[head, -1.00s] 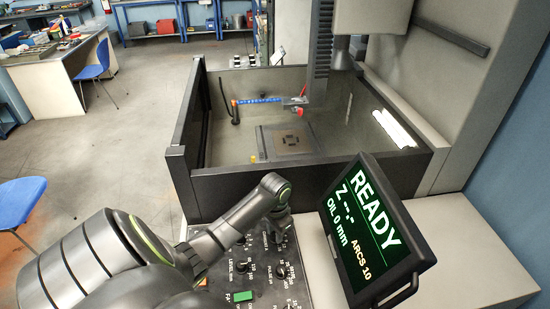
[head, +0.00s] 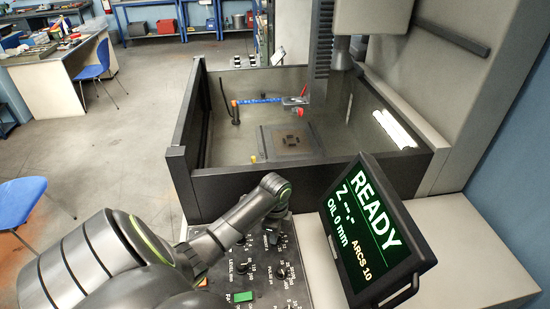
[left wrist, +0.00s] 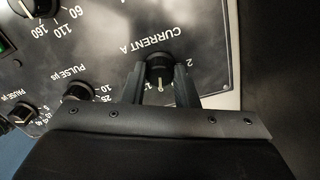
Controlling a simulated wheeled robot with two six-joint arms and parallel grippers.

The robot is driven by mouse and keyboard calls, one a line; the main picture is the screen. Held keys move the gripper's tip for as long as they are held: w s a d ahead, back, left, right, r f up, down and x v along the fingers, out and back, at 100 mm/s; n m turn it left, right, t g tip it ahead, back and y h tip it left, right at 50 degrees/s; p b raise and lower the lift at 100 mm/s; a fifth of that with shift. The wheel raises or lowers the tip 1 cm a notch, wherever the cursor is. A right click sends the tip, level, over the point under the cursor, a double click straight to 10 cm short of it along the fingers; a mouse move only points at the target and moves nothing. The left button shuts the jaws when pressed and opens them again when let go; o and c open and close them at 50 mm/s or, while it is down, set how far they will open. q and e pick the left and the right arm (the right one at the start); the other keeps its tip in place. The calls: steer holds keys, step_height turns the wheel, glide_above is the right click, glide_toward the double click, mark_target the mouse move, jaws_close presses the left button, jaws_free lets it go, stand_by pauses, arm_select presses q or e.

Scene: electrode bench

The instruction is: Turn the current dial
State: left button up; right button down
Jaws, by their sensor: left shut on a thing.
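The current dial (left wrist: 158,68) is a black round knob with a pale pointer line, under the label CURRENT A in the left wrist view. My left gripper (left wrist: 160,88) has one finger on each side of this knob and is shut on it. In the head view, my left arm reaches over the control panel (head: 262,262), and its wrist covers the current dial. My left gripper's fingers are hidden there too. My right gripper is not in view.
Other knobs sit close by, including the pulse knob (left wrist: 78,94) and the pause knob (left wrist: 22,113). A screen (head: 368,230) reading READY and ARCS 10 stands right of the panel. An open tank (head: 240,180) lies behind it.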

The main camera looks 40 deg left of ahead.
arm_select(q)
steer(key=m, duration=0.5)
steer(key=shift+d, duration=0.1)
steer(key=shift+m, duration=0.3)
stand_by(0.4)
steer(key=o, duration=1)
